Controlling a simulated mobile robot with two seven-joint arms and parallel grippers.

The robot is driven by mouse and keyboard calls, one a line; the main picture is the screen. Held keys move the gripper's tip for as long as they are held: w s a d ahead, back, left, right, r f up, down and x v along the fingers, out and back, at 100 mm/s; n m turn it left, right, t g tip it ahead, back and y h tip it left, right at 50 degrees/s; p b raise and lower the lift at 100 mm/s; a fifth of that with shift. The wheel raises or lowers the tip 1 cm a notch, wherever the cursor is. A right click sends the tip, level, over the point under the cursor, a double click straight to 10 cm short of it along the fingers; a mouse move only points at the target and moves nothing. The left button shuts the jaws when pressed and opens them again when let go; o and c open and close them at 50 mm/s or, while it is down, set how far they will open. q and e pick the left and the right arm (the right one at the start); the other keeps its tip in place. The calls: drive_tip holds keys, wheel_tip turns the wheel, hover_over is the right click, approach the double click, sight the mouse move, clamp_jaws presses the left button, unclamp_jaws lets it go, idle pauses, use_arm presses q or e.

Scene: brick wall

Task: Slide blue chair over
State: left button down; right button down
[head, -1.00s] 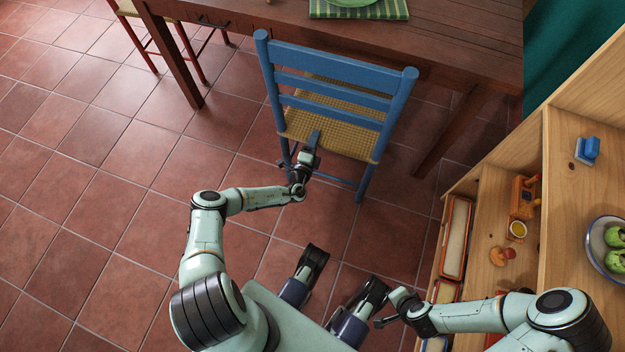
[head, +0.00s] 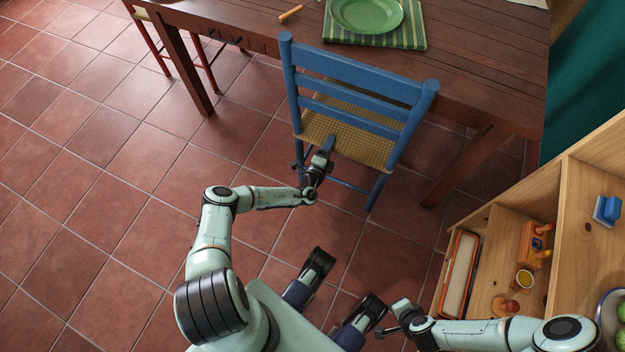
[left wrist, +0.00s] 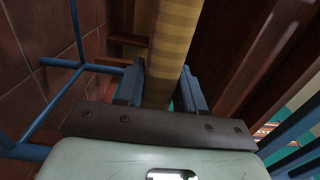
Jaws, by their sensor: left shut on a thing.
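The blue wooden chair (head: 360,77) with a woven straw seat stands upright at the table's near side, its slatted back towards me. My left gripper (head: 328,148) is shut on the near edge of the seat, below the back slats. In the left wrist view, the fingers (left wrist: 160,88) close on both sides of the woven seat edge, and blue chair rails show at the left. My right gripper (head: 388,331) hangs low, empty, beside my base, away from the chair; its jaw opening is too small to make out.
The dark wooden table (head: 475,75) stands behind the chair, with a green plate (head: 366,14) on a striped mat. A red-legged chair (head: 150,45) is at the far left. A wooden shelf unit (head: 575,215) borders the right. Tiled floor at the left is clear.

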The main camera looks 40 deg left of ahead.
use_arm(q)
drive_tip(key=shift+w+a+f, duration=0.2)
drive_tip(key=shift+w+f, duration=0.05)
drive_tip(key=shift+f, duration=0.3)
drive_tip(key=shift+w, duration=0.1)
drive_tip(key=shift+r, duration=0.25)
use_arm(e)
drive_tip(key=shift+w+a+r, duration=0.1)
drive_tip(key=shift+w+r, duration=0.1)
drive_tip(key=shift+w, duration=0.2)
use_arm(q)
drive_tip(key=c, duration=0.7)
unclamp_jaws()
drive_tip(key=shift+r, duration=0.15)
drive_tip(key=shift+r, duration=0.1)
